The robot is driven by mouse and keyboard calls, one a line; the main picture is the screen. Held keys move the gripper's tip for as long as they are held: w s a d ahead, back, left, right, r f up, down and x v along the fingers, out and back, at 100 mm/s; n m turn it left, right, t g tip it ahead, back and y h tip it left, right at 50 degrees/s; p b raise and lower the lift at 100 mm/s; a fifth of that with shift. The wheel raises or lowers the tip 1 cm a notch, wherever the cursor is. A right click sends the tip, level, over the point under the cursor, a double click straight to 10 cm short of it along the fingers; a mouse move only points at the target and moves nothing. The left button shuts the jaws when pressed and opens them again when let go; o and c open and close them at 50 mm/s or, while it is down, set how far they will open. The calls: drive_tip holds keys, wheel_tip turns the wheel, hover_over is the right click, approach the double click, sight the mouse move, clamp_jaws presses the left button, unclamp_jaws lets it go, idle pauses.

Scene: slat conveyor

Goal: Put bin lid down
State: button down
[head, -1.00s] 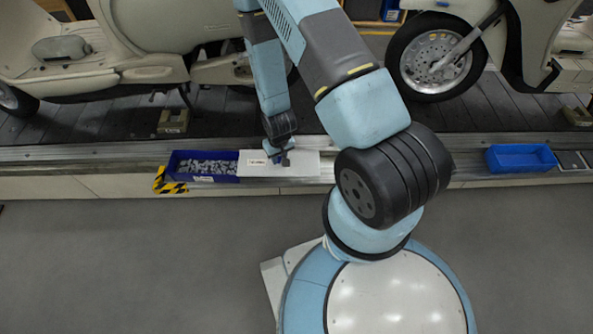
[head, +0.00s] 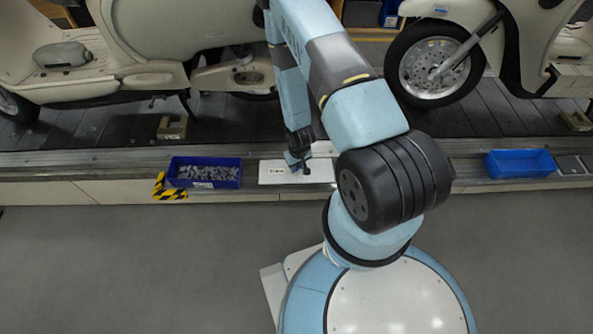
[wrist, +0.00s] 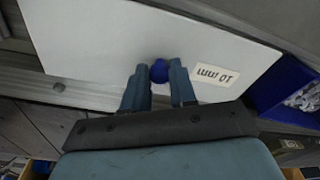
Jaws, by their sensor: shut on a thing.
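The bin lid (head: 320,172) is a flat white panel with a small printed label. It lies over the ledge to the right of a blue bin full of grey parts (head: 205,174), with a small gap between them. My gripper (head: 300,163) is above the lid, its fingers shut on the lid's round blue knob. In the wrist view the lid (wrist: 110,45) fills the upper middle, and the fingers (wrist: 160,80) close around the blue knob (wrist: 160,70). The bin shows at the right edge there (wrist: 275,85). Whether the lid touches the ledge I cannot tell.
An empty blue bin (head: 520,163) stands on the ledge further right. Yellow-black hazard tape (head: 168,188) marks the ledge below the left bin. Cream scooters stand on the slat conveyor (head: 350,122) behind. The ledge between lid and right bin is partly hidden by my arm.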

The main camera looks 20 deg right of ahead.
drive_tip(key=shift+w+d+f, duration=0.4)
drive_tip(key=shift+d+f, duration=0.05)
drive_tip(key=shift+f, duration=0.25)
drive_tip(key=shift+w+d+f, duration=0.35)
drive_tip(key=shift+d+f, duration=0.1)
drive_tip(key=shift+f, duration=0.25)
drive_tip(key=shift+w+f, duration=0.1)
drive_tip(key=shift+f, duration=1.5)
drive_tip(key=c, duration=0.9)
unclamp_jaws()
drive_tip(key=shift+r, duration=0.1)
